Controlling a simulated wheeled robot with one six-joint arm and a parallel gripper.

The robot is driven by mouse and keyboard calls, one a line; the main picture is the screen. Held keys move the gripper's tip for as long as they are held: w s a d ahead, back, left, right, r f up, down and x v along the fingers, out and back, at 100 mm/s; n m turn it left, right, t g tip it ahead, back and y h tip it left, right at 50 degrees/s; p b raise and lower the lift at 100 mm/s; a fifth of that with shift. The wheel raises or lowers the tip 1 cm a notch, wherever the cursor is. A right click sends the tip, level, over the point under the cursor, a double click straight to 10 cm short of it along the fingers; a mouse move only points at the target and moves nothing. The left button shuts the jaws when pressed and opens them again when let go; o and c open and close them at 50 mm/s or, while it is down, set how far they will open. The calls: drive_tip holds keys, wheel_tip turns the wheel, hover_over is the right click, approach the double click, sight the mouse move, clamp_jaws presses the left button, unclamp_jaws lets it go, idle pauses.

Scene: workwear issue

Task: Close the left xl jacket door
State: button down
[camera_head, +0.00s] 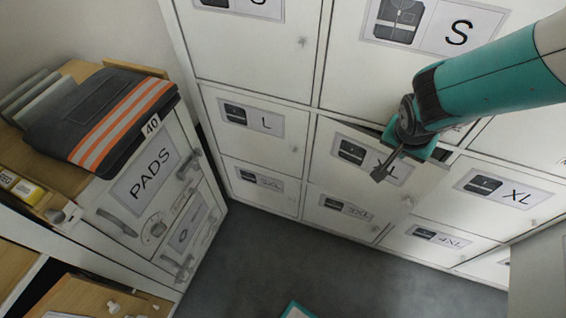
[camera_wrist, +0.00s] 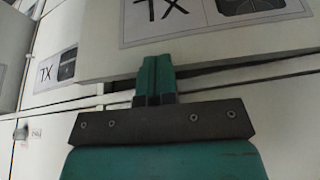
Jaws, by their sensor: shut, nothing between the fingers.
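The left XL jacket door (camera_head: 335,175) is a white locker door with a jacket label, partly hidden by my gripper. It stands ajar: a dark gap shows along its top edge, and its right edge stands out from the locker front. In the wrist view the door (camera_wrist: 100,60) shows its upside-down XL label above the fingers, with the gap beside its edge. My gripper (camera_head: 381,173) is shut and empty. It is at the upper part of this door, over its label in the head view. In the wrist view its fingertips (camera_wrist: 155,62) overlap the door edge; I cannot tell whether they touch.
The right XL door (camera_head: 502,190) looks closed beside it. The L door (camera_head: 255,150) on the left and the lower-row doors look closed too. A PADS cabinet (camera_head: 115,225) with a folded dark garment (camera_head: 105,110) on top stands at left.

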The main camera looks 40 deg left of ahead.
drive_tip(key=shift+w, duration=0.6)
drive_tip(key=s+d+r+n+g+y+p, duration=0.15)
drive_tip(key=s+d+r, duration=0.25)
drive_tip(key=r, duration=0.4)
drive_tip(key=s+d+r+p, duration=0.3)
drive_tip(key=s+d+r, duration=0.15)
drive_tip(key=r, duration=0.45)
drive_tip(key=s+d+r+n+g+y+p, duration=0.1)
drive_tip(key=s+d+r+p, duration=0.15)
drive_tip(key=s+r, duration=0.4)
drive_tip(key=s+d+r+n+g+y+p, duration=0.1)
drive_tip(key=s+d+r+n+p, duration=0.1)
drive_tip(key=s+d+r, duration=0.2)
drive_tip(key=s+d+r+n+g+p, duration=0.1)
drive_tip(key=s+d+r+n, duration=0.1)
drive_tip(key=s+r, duration=0.5)
drive_tip(key=shift+s+d+r+y+p, duration=0.35)
drive_tip(key=shift+d+r, duration=0.2)
drive_tip(key=shift+d, duration=0.3)
